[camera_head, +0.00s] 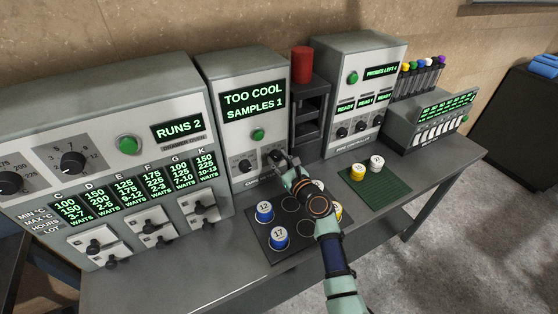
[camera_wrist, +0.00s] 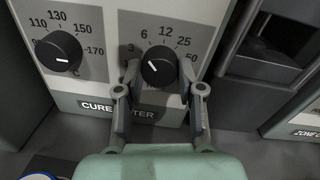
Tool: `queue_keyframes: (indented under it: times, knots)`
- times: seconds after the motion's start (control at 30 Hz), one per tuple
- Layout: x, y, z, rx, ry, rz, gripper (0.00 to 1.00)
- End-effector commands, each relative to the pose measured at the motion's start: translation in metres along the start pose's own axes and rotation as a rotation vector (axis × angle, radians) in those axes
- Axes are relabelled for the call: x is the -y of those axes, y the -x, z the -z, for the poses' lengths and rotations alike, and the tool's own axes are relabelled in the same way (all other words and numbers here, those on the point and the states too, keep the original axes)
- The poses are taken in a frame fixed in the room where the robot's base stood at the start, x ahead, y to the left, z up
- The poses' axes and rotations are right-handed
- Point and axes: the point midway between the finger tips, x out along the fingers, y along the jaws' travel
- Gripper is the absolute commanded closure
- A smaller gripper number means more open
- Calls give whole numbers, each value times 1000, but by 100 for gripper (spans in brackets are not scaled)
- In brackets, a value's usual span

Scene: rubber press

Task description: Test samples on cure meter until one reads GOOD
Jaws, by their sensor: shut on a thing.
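The cure meter (camera_head: 232,145) has a lit display reading "TOO COOL, SAMPLES 1". In the wrist view its temperature knob (camera_wrist: 57,50), marked in °C, is at the left. Its right knob (camera_wrist: 160,66), with a scale running from 3 to 50, is between the fingers of my gripper (camera_wrist: 160,92), which is shut on it. In the head view my gripper (camera_head: 283,160) reaches the front of the meter. Blue samples 12 (camera_head: 264,212) and 17 (camera_head: 279,238) stand on a black mat (camera_head: 262,240). White and yellow samples there are partly hidden by my arm.
A green mat (camera_head: 378,195) to the right bears white sample K (camera_head: 376,163) and a yellow-sided one (camera_head: 358,172). An oven panel reading "RUNS 2" (camera_head: 178,128) is at the left. A dark rack with a red cylinder (camera_head: 302,65) stands right of the meter.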

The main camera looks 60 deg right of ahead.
Motion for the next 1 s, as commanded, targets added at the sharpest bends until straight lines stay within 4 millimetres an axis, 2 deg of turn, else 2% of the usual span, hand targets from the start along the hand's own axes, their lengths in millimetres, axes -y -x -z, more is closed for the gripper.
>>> queue_keyframes:
  times: [1.0]
  knots:
    - [2, 0, -2, -46, 895, -5, 97]
